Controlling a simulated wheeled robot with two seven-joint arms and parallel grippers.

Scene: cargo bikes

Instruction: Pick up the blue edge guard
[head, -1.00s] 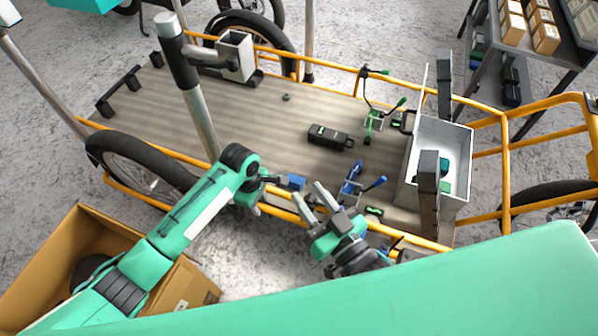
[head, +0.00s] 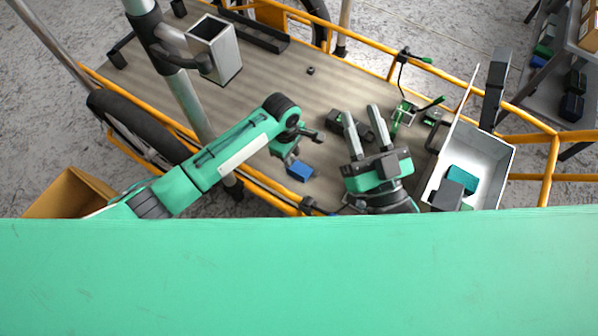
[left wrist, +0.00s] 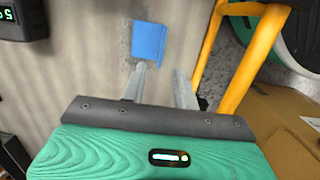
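The blue edge guard (head: 300,171) lies on the cargo bike's wooden deck near its front rail. In the left wrist view it is a blue patch (left wrist: 150,42) just beyond the fingertips. My left gripper (head: 288,153) is over the deck beside the guard. In the left wrist view its fingers (left wrist: 160,80) are apart, with nothing between them; the left fingertip is close to the guard's lower edge, contact unclear. My right gripper (head: 364,120) is open, its two fingers pointing toward the deck's far side, right of the guard.
A black device (head: 337,123) lies behind my right gripper's fingers. A green clamp (head: 402,115) is right of it. A white bin (head: 497,155) with a teal item stands at the right. An orange rail (left wrist: 245,65) runs close beside the guard. A cardboard box (head: 70,190) is at lower left.

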